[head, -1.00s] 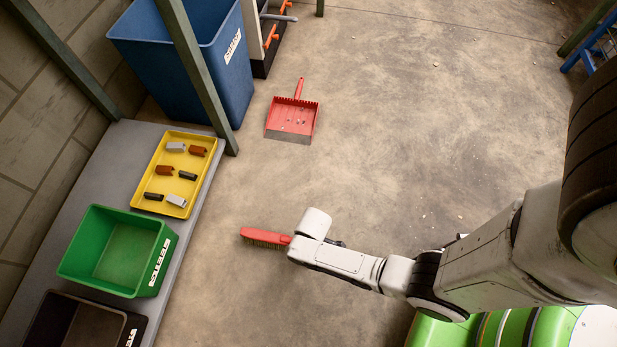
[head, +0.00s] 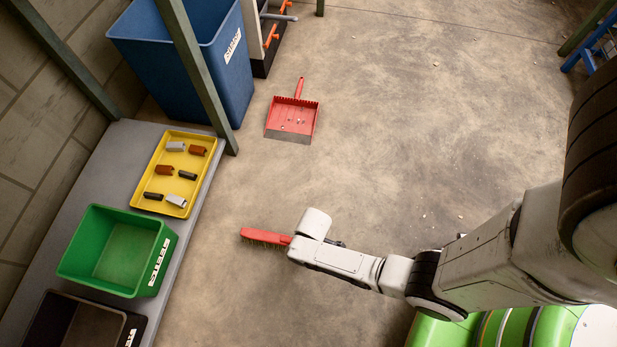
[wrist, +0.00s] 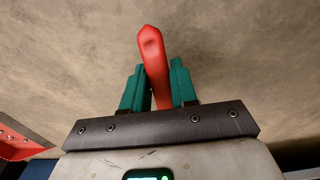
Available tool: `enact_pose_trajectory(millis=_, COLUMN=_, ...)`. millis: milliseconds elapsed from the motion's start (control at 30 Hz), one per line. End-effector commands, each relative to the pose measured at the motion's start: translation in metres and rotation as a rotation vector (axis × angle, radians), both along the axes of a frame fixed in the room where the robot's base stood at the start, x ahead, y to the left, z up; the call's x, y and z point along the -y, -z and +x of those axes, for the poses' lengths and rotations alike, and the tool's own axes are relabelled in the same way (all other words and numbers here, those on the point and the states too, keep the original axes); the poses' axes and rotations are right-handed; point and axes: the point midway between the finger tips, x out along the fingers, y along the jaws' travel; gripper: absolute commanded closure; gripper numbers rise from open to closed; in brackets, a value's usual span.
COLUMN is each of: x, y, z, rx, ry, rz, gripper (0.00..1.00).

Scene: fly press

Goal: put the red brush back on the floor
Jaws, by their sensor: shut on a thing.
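The red brush (head: 264,236) shows in the head view just left of my gripper, its red back up and its bristles along the lower edge. In the wrist view its red handle (wrist: 152,56) stands between the two teal fingers of my gripper (wrist: 158,88), which are shut on it. The head view hides the fingers behind the white wrist housing. Whether the bristles touch the concrete floor (head: 400,150) I cannot tell.
A red dustpan (head: 291,117) with bits of debris lies on the floor beyond the brush. A grey shelf (head: 190,228) at left bears a yellow tray (head: 161,207) of small parts and a green bin (head: 75,262). A blue bin (head: 180,75) stands behind. The middle floor is clear.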

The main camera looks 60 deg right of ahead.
Motion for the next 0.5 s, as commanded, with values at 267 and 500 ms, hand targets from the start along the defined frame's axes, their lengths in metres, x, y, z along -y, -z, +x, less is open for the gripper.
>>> enact_pose_trajectory(millis=267, x=0.0000, y=-0.0003, z=0.0006, rx=0.001, ry=0.000, rz=-0.001, gripper=1.00)
enact_pose_trajectory(millis=500, x=0.0000, y=-0.0002, z=0.0004, rx=0.001, ry=0.000, rz=0.000, gripper=0.49)
